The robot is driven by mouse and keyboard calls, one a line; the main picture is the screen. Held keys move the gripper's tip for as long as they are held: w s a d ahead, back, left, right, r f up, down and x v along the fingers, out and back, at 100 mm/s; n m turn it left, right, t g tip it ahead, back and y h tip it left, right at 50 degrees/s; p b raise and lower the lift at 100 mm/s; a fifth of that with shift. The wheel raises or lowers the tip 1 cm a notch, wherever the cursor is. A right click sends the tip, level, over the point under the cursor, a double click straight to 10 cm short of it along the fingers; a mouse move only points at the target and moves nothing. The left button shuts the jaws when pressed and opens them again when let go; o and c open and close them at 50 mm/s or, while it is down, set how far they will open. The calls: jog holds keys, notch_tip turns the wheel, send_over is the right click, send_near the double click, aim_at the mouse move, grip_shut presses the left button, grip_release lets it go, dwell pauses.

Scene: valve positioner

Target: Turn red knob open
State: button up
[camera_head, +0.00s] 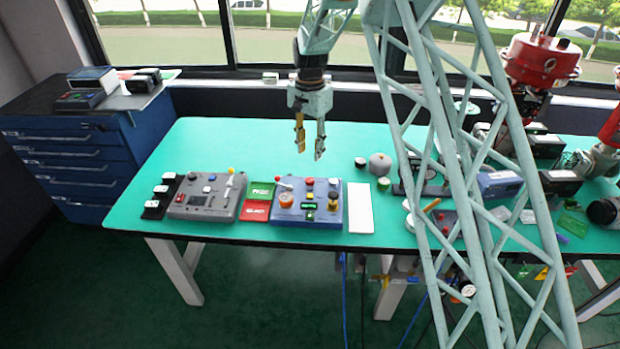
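A blue control panel (318,214) lies near the table's front edge. My gripper (310,147) points down above the table, behind and above the panel. Its two fingers are apart with nothing between them, and it touches nothing.
A grey panel (204,202) with a lever, green and red plates (257,202) and a white plate (360,208) flank the blue panel. A round grey object (380,163) lies to the right. My lattice column hides part of the table. Red-topped equipment (543,60) stands back right.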

aim_at(310, 179)
jog(key=shift+f+b, duration=0.5)
jog(key=shift+f, duration=6.1)
jog(key=c, duration=0.9)
